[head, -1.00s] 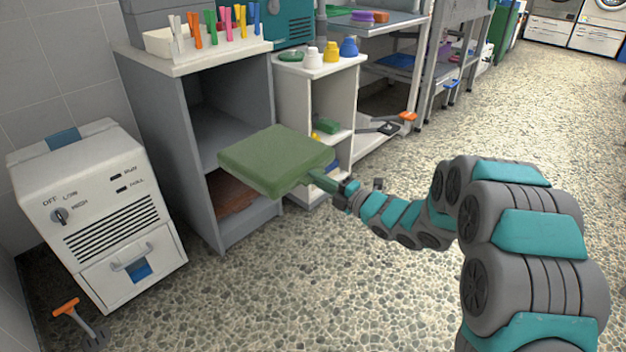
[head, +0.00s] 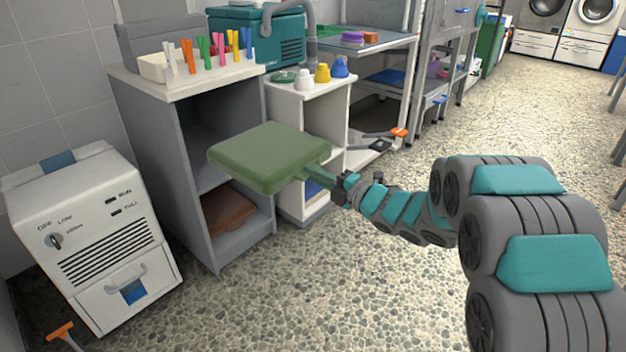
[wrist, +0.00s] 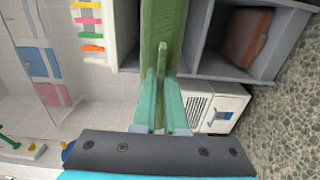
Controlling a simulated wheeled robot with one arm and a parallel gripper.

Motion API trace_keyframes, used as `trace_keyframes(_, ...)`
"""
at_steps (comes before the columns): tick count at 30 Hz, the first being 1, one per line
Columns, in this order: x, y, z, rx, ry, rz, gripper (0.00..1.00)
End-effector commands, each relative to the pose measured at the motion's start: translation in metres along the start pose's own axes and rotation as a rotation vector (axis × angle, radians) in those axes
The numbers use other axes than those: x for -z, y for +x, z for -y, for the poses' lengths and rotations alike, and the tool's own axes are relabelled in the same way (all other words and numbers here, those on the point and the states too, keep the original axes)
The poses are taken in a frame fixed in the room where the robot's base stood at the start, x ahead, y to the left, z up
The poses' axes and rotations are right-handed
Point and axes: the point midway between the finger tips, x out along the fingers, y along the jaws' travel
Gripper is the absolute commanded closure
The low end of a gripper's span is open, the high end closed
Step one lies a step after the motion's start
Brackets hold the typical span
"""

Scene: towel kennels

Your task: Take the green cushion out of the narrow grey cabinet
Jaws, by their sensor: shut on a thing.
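The green cushion (head: 262,152) is a flat, square pad, held roughly level in the air in front of the grey cabinet (head: 160,165). My gripper (head: 328,176) is shut on the cushion's right edge. In the wrist view the cushion (wrist: 163,30) is seen edge-on, between the fingers of my gripper (wrist: 160,108). The cabinet has an open front, a middle shelf and a pale top. The cushion covers part of its opening in the head view and appears to be outside it. A brown folded thing (head: 226,208) lies in the lower compartment.
A white machine (head: 95,235) stands left of the cabinet. A tray of colourful pegs (head: 155,68) is on the cabinet top. A low white shelf unit with bottles (head: 322,73) stands close on the right. The speckled floor (head: 310,290) in front is clear.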

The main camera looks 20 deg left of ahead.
Motion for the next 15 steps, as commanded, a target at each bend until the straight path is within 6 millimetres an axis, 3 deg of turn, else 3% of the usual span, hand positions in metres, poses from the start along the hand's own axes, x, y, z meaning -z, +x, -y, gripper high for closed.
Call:
trace_keyframes(6, -0.001, -0.003, -0.022, -0.002, -0.001, 0.001, 1.00)
trace_keyframes(15, -0.001, -0.005, -0.038, -0.002, -0.001, 0.001, 1.00)
